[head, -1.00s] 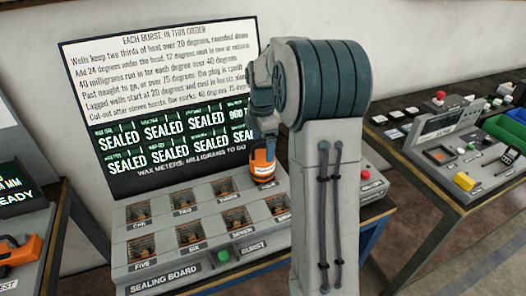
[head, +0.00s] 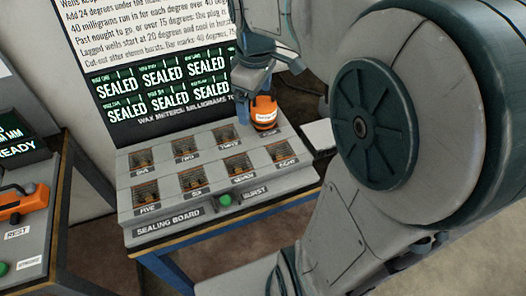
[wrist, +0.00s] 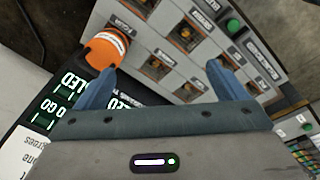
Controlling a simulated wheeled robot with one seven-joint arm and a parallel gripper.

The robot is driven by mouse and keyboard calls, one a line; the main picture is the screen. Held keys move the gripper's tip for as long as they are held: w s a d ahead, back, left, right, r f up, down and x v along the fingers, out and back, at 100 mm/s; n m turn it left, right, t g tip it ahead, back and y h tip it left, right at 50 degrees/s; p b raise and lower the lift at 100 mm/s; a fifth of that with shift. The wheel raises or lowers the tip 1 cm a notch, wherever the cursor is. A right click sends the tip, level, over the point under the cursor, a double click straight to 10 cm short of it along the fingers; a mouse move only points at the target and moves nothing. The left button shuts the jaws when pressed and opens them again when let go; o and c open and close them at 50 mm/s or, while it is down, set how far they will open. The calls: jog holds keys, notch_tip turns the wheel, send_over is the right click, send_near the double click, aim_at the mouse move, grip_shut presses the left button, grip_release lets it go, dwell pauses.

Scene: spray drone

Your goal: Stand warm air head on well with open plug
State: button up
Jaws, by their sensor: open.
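The orange warm air head (head: 264,114) with a white band stands upright at the back right of the sealing board (head: 190,221), where the fourth well of the back row lies; it covers that well. It also shows at the upper left in the wrist view (wrist: 103,50). My gripper (wrist: 162,72) is open and empty, with the head outside its fingers, beyond the left one. In the head view my gripper (head: 243,113) is just left of the head. Wells One (head: 145,166), Two and Three show bare, as does the front row. Plug states are too small to tell.
The screen (head: 160,85) behind the board shows several SEALED panels; my arm hides its right end. A green button (head: 224,200) is on the board's front. An orange tool (head: 20,203) lies on the left bench. My arm fills the right side.

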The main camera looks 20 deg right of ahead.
jog(key=s+a+f+m, duration=0.1)
jog(key=s+f+m, duration=0.1)
jog(key=s+m, duration=0.2)
jog(key=s+a+f+m+t, duration=0.1)
jog(key=s+a+f+m, duration=0.1)
jog(key=s, duration=0.6)
jog(key=f+m, duration=0.1)
jog(key=m, duration=0.1)
jog(key=shift+s+a+f+m, duration=0.15)
jog(key=shift+s+m, duration=0.15)
jog(key=shift+s, duration=0.05)
